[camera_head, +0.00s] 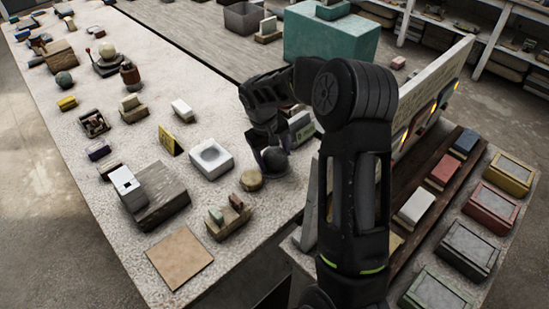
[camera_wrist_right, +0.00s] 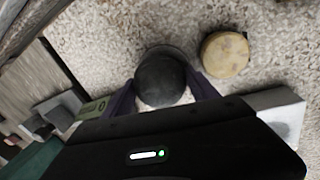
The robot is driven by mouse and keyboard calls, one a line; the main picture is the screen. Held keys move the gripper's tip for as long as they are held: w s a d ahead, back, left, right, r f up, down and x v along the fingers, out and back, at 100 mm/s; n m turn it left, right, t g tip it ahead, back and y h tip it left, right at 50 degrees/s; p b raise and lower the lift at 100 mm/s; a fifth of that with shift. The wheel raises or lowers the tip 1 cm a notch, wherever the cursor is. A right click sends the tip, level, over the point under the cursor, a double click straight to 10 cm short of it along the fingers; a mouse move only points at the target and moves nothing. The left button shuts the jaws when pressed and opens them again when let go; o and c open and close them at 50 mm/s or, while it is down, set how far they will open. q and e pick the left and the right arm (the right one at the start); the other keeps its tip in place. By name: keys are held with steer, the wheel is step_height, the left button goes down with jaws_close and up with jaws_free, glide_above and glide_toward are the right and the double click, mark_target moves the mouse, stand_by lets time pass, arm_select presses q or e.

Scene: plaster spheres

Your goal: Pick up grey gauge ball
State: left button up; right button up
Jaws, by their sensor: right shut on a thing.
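The grey gauge ball (camera_head: 275,160) is a dark grey sphere near the right edge of the long speckled table (camera_head: 225,262). In the right wrist view the ball (camera_wrist_right: 160,80) sits between the two fingers of my right gripper (camera_wrist_right: 162,92). In the head view my right gripper (camera_head: 272,152) points down and is shut on the ball. I cannot tell whether the ball still touches the table. My left gripper is not in view.
A round wooden disc (camera_head: 251,180) lies close beside the ball. A white block with a round hollow (camera_head: 210,158) is to its left. A teal box (camera_head: 330,38) stands behind my arm. Coloured trays (camera_head: 485,205) are at the right. The table's front has a bare brown board (camera_head: 179,256).

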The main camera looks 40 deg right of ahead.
mark_target(274, 150)
jaws_close()
steer(key=shift+w+r, duration=0.1)
steer(key=shift+r, duration=0.05)
steer(key=shift+r, duration=0.2)
step_height(274, 150, up, 9)
steer(key=shift+r+b, duration=0.2)
steer(key=shift+b, duration=0.65)
stand_by(0.3)
